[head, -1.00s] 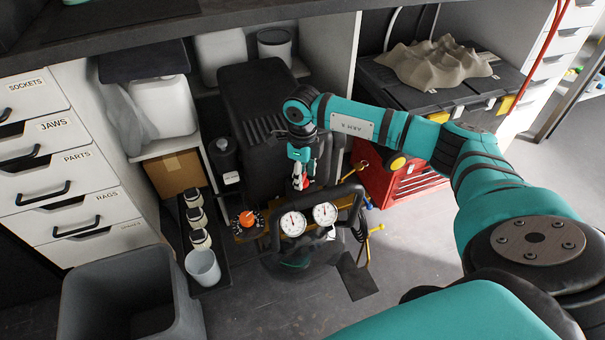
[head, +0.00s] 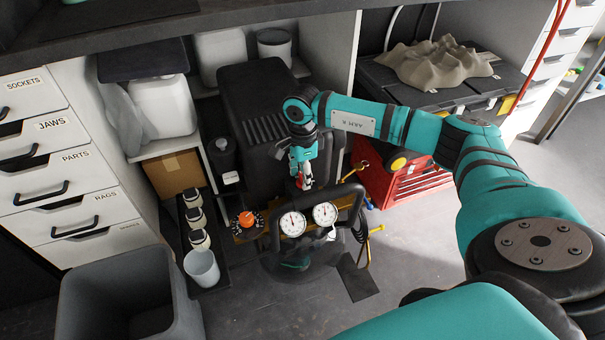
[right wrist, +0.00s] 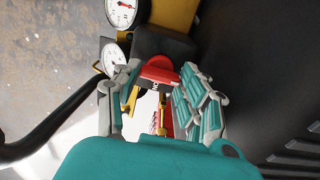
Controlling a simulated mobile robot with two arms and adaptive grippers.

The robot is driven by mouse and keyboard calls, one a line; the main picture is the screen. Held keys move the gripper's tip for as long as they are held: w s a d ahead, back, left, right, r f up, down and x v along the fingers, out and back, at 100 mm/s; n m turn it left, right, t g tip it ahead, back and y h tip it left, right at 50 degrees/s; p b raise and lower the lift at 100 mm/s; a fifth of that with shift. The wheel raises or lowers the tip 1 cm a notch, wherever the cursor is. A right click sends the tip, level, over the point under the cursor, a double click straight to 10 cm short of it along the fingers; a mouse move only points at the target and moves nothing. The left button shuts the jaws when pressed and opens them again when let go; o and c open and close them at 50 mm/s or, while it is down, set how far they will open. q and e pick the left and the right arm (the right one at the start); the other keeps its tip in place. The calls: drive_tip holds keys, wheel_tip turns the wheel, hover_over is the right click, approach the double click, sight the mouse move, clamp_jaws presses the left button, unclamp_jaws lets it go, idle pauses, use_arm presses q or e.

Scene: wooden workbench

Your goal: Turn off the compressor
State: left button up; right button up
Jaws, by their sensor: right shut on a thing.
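The compressor has a black ribbed housing (head: 262,90), two round white dial gauges (head: 293,223) and a black tube handle at its front. A red switch (right wrist: 158,70) sits on a black block beside the gauges in the right wrist view. My right gripper (right wrist: 156,84) is shut on the red switch, with one finger on each side of it. In the head view my right gripper (head: 302,176) reaches down behind the gauges, and only a bit of red shows at its tips. The switch's setting cannot be told. My left gripper is not in view.
An orange knob (head: 246,219) is left of the gauges. A red tool chest (head: 405,184) stands to the right, a grey bin (head: 125,290) and a white cup (head: 202,267) to the left. White drawers (head: 60,165) line the left side. Floor at right is clear.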

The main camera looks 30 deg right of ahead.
drive_tip(key=shift+r, duration=0.1)
idle(0.4)
drive_tip(key=o, duration=1.2)
drive_tip(key=shift+c, duration=0.2)
drive_tip(key=shift+r, duration=0.1)
wheel_tip(320, 180, up, 8)
drive_tip(key=shift+f, duration=0.1)
